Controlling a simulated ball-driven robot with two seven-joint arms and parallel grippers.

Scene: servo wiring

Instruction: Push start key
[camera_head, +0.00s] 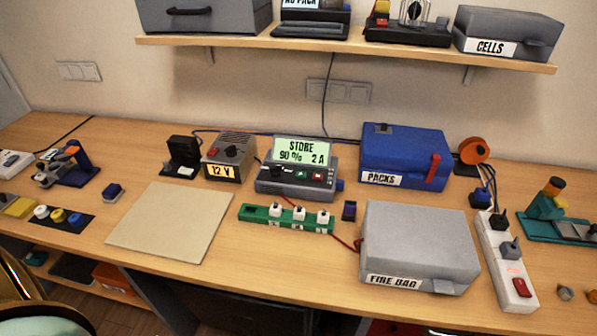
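The charger (270,182) stands in the middle of the bench. Its lit display (301,151) reads STORE, 90 % and 2 A. On its front are a dark knob, a green key (301,175) and a red key (318,177); their small markings are too small to read. Nothing touches the keys. A green board (248,213) with several white plugs lies in front of the charger, and a red wire runs from there to the FIRE BAG box. Neither of my grippers is in view.
The grey FIRE BAG box (420,240) and blue PACKS box (405,150) stand to the right. The 12 V supply (229,152) is left of the charger. A bare beige mat (172,222) lies front left. A power strip (505,260) is at far right. A shelf (350,53) overhangs the back.

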